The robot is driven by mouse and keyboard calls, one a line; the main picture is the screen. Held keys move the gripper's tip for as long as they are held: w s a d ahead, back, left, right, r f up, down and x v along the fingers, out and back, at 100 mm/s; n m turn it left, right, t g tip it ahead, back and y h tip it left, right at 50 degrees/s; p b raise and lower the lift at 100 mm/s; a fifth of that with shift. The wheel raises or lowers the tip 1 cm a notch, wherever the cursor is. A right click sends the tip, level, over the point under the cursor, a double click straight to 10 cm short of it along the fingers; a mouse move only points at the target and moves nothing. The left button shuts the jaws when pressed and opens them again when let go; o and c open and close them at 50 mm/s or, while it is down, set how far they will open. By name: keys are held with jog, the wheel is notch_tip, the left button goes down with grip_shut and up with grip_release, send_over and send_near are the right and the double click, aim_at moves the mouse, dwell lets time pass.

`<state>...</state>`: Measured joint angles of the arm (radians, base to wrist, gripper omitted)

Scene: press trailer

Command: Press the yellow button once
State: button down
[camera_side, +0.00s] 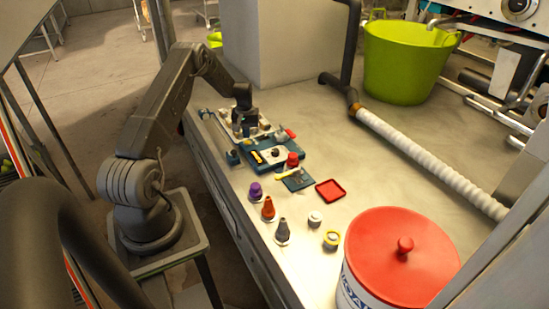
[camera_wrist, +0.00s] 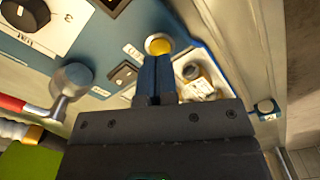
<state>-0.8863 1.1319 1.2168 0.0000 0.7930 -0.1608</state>
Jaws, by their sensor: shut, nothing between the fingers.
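The yellow button (camera_wrist: 158,45) is a small round cap on a blue panel (camera_wrist: 118,30) in the wrist view. My gripper (camera_wrist: 153,58) is shut and empty, its two dark blue fingers pressed together. The fingertips lie just below the yellow button in the picture and overlap its lower edge. I cannot tell whether they touch it. In the side view my gripper (camera_side: 240,128) is low over the far panel group on the bench, and I cannot make out the yellow button there.
A grey valve (camera_wrist: 70,82) with a red handle and a black knob (camera_wrist: 28,14) stand left of the fingers in the wrist view. A pale yellowish knob (camera_wrist: 192,72) is close on the right. Several coloured cones, a red tray (camera_side: 330,191) and a red-lidded bucket (camera_side: 395,255) stand nearer the camera.

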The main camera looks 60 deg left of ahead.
jog(key=shift+f, duration=0.1)
jog(key=shift+f, duration=0.85)
jog(key=shift+f, duration=0.25)
dwell(0.3)
jog(key=shift+r, duration=0.1)
notch_tip(320, 180, up, 11)
dwell(0.9)
jog(key=shift+d, duration=0.1)
dwell(1.3)
